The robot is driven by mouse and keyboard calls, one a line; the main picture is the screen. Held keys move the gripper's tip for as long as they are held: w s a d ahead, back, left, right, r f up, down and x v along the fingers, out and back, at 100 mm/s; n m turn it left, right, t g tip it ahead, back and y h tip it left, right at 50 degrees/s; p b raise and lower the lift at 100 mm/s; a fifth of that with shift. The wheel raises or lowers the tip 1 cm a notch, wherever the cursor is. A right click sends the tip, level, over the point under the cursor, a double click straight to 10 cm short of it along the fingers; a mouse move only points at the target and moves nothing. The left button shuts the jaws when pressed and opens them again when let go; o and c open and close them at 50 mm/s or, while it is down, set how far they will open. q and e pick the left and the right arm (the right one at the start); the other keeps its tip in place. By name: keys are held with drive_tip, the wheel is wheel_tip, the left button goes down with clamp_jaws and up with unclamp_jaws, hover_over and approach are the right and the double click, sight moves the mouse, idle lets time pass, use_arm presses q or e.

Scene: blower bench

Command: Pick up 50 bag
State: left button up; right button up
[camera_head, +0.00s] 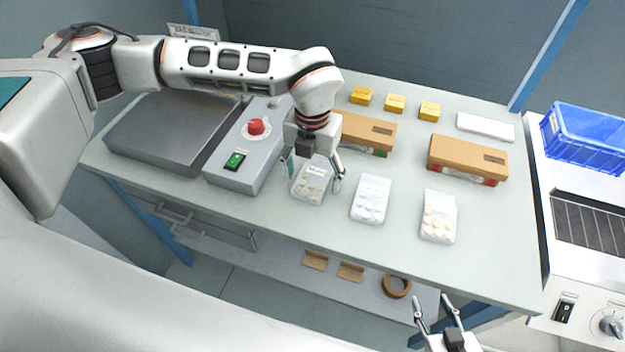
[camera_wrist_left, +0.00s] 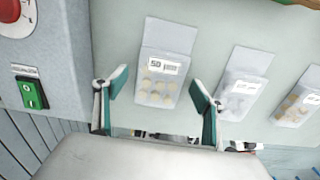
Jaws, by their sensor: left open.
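The 50 bag (camera_head: 309,186) is a clear pouch of pale round pieces with a white label. It lies on the bench, leftmost of three pouches, and its label reads 50 in the left wrist view (camera_wrist_left: 160,75). My left gripper (camera_head: 314,177) is open above it, with a fingertip to either side; the left wrist view shows the open fingers (camera_wrist_left: 159,88) with the pouch between and just beyond them. The fingers do not grip it. My right gripper (camera_head: 452,304) is open and empty, low at the bench's front edge.
Two more pouches, a middle one (camera_head: 371,199) and a right one (camera_head: 439,216), lie to the right. The grey control box (camera_head: 240,160) with a red knob stands close on the left. Cardboard boxes (camera_head: 467,160) and small yellow boxes (camera_head: 395,103) are behind.

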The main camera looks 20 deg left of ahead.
use_arm(q)
drive_tip(key=c, duration=1.2)
drive_tip(key=shift+c, duration=0.2)
drive_tip(key=shift+r, duration=0.15)
